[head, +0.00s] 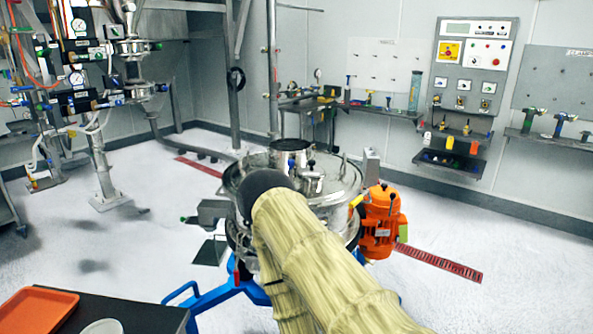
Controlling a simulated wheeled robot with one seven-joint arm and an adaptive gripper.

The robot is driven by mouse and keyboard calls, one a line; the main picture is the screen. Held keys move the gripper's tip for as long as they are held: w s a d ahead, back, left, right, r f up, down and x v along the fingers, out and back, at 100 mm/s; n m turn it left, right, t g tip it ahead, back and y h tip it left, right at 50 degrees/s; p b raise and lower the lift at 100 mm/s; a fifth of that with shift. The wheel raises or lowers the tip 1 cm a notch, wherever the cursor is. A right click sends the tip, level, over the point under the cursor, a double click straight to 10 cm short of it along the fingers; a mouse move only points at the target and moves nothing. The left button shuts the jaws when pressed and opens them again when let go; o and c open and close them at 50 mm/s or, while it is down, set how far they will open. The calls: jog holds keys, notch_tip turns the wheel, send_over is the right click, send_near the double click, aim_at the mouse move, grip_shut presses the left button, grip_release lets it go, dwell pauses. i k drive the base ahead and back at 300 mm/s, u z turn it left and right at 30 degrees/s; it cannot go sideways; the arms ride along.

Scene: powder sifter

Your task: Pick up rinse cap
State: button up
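I cannot pick out a rinse cap for certain. The powder sifter (335,190) stands in the middle of the head view, a round steel body with a dark-rimmed opening (291,145) and small fittings on its lid. My arm, in a beige sleeve with a dark rounded joint, crosses in front of the sifter and hides much of its front. My gripper does not show.
An orange motor (379,222) juts from the sifter's right side, and a blue frame (216,297) supports it. A dark table (140,317) with an orange tray (38,310) and a white container (102,327) is at lower left. Wall shelves (375,108) hold fittings. Open floor lies right.

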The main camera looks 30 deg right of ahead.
aim_at(310, 172)
jog(key=k, duration=0.55)
jog(key=z, duration=0.6)
jog(key=i, duration=1.25)
jog(key=z, duration=0.4)
